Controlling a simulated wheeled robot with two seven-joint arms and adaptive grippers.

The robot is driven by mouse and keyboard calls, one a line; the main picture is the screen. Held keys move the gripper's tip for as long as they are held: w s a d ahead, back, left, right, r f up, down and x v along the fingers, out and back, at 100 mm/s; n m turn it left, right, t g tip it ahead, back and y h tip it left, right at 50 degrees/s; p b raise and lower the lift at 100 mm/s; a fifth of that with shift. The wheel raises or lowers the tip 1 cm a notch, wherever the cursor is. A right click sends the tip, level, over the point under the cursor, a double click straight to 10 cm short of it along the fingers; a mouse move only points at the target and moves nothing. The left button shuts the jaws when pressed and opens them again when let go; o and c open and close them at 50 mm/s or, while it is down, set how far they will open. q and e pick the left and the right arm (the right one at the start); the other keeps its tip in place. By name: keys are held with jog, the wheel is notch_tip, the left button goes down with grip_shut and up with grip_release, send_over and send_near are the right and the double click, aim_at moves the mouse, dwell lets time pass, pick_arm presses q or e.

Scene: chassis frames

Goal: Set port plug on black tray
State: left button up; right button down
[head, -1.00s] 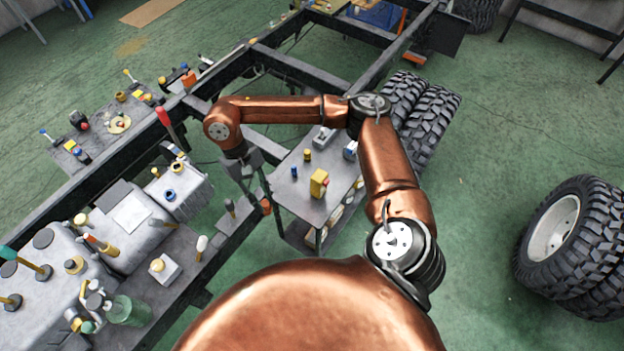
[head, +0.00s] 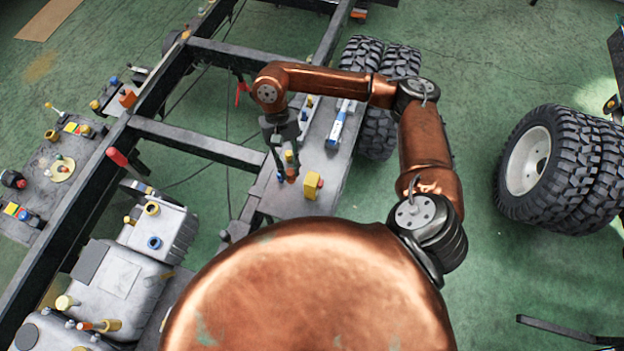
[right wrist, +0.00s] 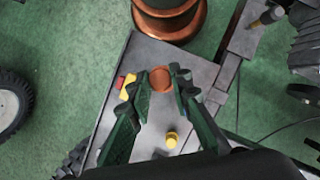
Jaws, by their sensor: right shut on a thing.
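My right gripper (head: 291,170) hangs over the dark grey cart top. It is shut on a round orange-brown plug, which shows between the fingertips in the right wrist view (right wrist: 160,79). I take this for the port plug; it also shows below the fingers in the head view (head: 292,178). I cannot tell how far it is above the cart top. I cannot make out a separate black tray; the dark grey cart top (head: 325,160) is the flat surface under the gripper. My left gripper is not in view.
A yellow block (head: 313,184) and a small blue piece (head: 280,177) stand close to the gripper. A blue-and-white device (head: 338,124) lies farther back on the cart. A chassis rail (head: 200,143) runs to the left, and big tyres (head: 375,130) stand behind the cart.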

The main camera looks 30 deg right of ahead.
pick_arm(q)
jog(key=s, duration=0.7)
pick_arm(e)
jog(key=s+a+f+m+t+y, duration=0.1)
jog(key=s+a+f+m+t, duration=0.1)
jog(key=s+a+m, duration=0.3)
jog(key=s+a+f+m+t+y+p, duration=0.15)
jog(key=a+m, duration=0.25)
jog(key=m, duration=0.4)
jog(key=s+a+f+m+t+y+b, duration=0.1)
jog(key=s+a+m+t, duration=0.1)
jog(key=a+m+t, duration=0.3)
jog(key=m+g+p, duration=0.2)
jog(key=m, duration=0.1)
send_over(274, 202)
notch_tip(274, 202, down, 10)
notch_tip(274, 202, down, 2)
jog(key=shift+f+h, duration=0.1)
jog(key=shift+h, duration=0.25)
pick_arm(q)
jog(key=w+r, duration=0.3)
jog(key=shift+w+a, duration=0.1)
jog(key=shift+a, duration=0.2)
pick_arm(e)
jog(key=shift+f, duration=0.25)
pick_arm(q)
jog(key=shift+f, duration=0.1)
pick_arm(e)
jog(key=c, duration=1.8)
grip_release()
